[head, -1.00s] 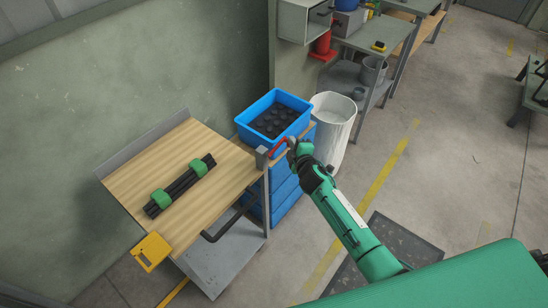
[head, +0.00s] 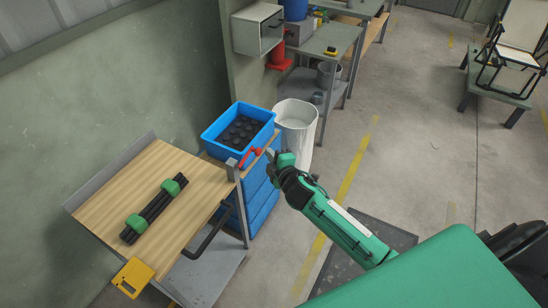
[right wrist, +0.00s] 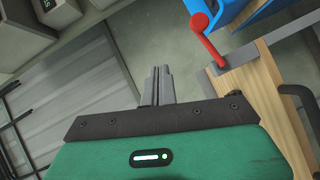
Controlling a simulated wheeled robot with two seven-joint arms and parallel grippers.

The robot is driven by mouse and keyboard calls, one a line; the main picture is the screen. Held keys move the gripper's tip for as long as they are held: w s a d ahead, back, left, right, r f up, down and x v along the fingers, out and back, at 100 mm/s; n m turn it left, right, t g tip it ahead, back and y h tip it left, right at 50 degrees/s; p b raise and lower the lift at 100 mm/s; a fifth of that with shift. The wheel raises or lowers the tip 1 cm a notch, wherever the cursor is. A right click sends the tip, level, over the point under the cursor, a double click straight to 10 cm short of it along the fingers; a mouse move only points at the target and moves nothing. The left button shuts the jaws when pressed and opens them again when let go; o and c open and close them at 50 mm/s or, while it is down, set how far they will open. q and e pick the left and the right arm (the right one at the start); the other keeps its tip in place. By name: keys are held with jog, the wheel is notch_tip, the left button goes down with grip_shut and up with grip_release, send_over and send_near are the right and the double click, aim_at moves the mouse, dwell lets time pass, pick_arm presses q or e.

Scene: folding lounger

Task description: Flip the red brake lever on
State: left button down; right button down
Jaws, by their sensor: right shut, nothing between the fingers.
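The red brake lever (head: 251,157) is mounted on a grey bracket at the right corner of the wood-topped cart (head: 185,213). In the head view it slants up and to the right. In the right wrist view the lever (right wrist: 208,38) shows a round red knob and a thin arm running down to a grey metal plate. My right gripper (head: 271,154) is shut and empty, just right of the lever's knob. In the right wrist view its fingers (right wrist: 158,82) are together, left of the lever with a gap between. My left gripper is not in view.
A blue bin (head: 238,130) with dark round parts stands behind the lever on blue drawers. A white barrel (head: 296,128) stands right of it. A bundle of dark rods (head: 155,208) lies on the cart. Floor to the right is open.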

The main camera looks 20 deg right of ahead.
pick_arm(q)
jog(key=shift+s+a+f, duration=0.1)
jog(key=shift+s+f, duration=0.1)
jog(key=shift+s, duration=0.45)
pick_arm(e)
jog(key=shift+s+d+r, duration=0.25)
jog(key=shift+s+r, duration=0.15)
jog(key=shift+s, duration=0.35)
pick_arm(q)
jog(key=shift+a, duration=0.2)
pick_arm(e)
jog(key=shift+a, duration=0.1)
